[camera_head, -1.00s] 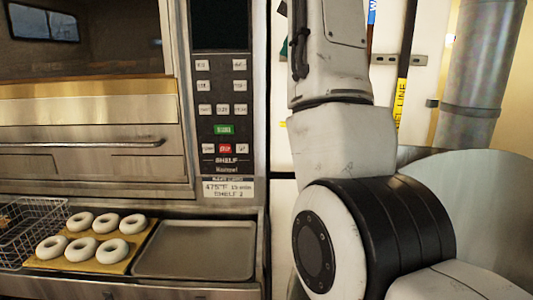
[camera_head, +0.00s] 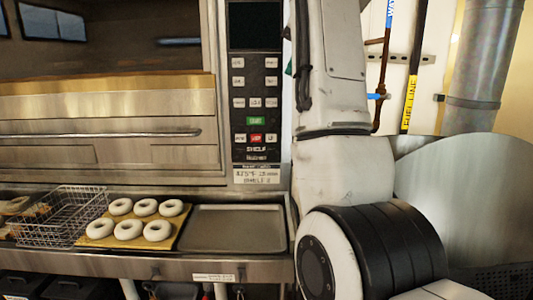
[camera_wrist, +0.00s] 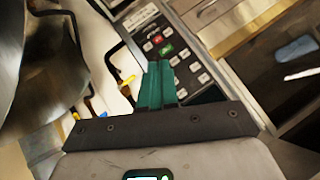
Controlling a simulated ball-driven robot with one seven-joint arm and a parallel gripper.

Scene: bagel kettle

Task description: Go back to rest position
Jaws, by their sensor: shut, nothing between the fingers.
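My gripper (camera_wrist: 158,82) shows in the wrist view with its teal fingers together and nothing between them. Beyond the fingers in that view is the oven's control panel (camera_wrist: 185,65), with a green and a red button; the gap to it cannot be judged. In the head view my arm stands raised at the right of the oven, and the gripper is out of the picture. The control panel (camera_head: 255,95) also shows there, left of my arm.
White bagels (camera_head: 135,218) lie on a board beside a wire basket (camera_head: 62,215) and an empty metal tray (camera_head: 235,228). The oven (camera_head: 110,150) stands behind them. A large curved metal kettle (camera_head: 455,195) is at the right, close to my arm.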

